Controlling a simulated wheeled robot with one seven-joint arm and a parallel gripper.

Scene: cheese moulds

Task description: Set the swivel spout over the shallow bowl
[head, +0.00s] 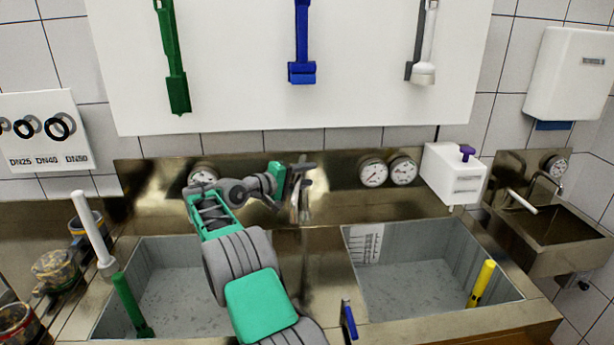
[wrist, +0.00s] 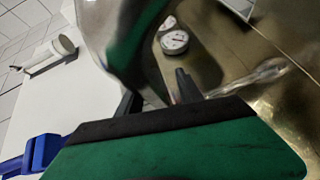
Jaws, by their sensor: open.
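The metal swivel spout (head: 304,207) stands at the back of the steel sink unit, between two bowls, partly hidden by my gripper. My gripper (head: 303,178) is at the spout, open. In the wrist view its two dark fingers (wrist: 158,92) are apart, with a large blurred shiny metal piece (wrist: 122,35), seemingly the spout, just beyond and between them. Contact cannot be told. The left bowl (head: 175,290) is partly behind my arm. The right bowl (head: 415,290) is in full view, with a marked chart on its wall. I cannot tell which is shallower.
Gauges (head: 373,172) sit on the splashback behind. A white box (head: 455,175) stands at the right bowl's back corner. A green brush (head: 130,305) leans in the left bowl, a yellow-handled one (head: 481,284) in the right. A small hand basin (head: 560,235) is far right.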

